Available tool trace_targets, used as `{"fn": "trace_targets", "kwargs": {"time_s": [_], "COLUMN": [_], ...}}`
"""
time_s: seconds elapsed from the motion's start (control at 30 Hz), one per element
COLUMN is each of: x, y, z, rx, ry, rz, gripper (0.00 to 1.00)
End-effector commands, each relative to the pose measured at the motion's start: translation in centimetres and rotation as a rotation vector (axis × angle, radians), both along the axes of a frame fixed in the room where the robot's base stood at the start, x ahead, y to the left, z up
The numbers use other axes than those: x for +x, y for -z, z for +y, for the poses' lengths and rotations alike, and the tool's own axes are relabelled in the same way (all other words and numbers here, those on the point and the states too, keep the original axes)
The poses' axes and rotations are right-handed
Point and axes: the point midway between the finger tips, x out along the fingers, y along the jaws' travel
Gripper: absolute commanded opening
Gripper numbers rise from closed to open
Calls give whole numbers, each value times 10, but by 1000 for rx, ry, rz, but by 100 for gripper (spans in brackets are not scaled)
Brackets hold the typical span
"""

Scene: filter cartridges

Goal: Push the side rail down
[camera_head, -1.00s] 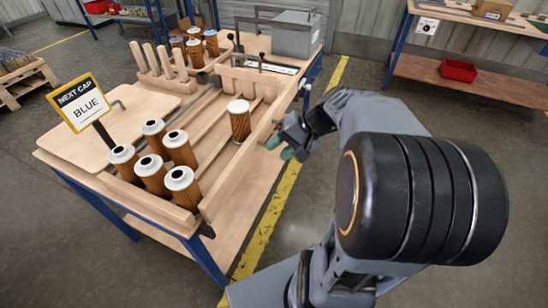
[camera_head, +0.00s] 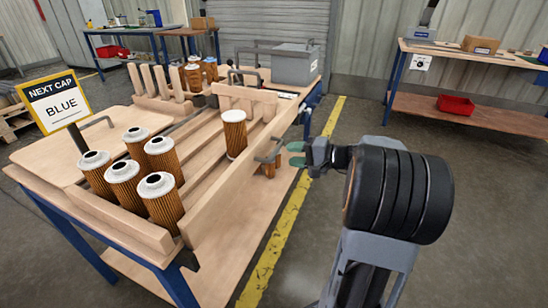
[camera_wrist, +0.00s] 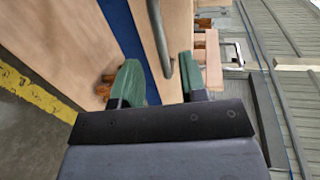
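The side rail (camera_head: 245,175) is a long wooden board along the bench's right edge. It stands raised, with a grey bent handle (camera_head: 268,157) on its outer side. My gripper (camera_head: 292,154) is just right of this handle, its green fingers spread. In the wrist view the gripper (camera_wrist: 160,72) is open, and the handle's curved metal bar (camera_wrist: 160,40) shows between the fingers. I cannot tell whether the fingers touch it. Inside the rail, a white-topped orange filter cartridge (camera_head: 234,134) stands alone. Several more cartridges (camera_head: 160,195) stand near the front left.
A "NEXT CAP BLUE" sign (camera_head: 58,102) stands at the left. A grey bin (camera_head: 293,65) and more cartridges (camera_head: 195,75) are at the back of the bench. A small orange piece (camera_head: 269,170) shows below the handle.

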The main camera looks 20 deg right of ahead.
Motion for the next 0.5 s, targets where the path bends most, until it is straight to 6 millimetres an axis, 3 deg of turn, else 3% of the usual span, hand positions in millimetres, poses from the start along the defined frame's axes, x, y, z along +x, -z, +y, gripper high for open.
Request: {"fn": "trace_targets", "kwargs": {"time_s": [0.23,0.5], "x": [30,47], "y": [10,14], "z": [29,43], "rx": [0,-1], "ry": [-3,-1], "rz": [0,1], "gripper": [39,39]}}
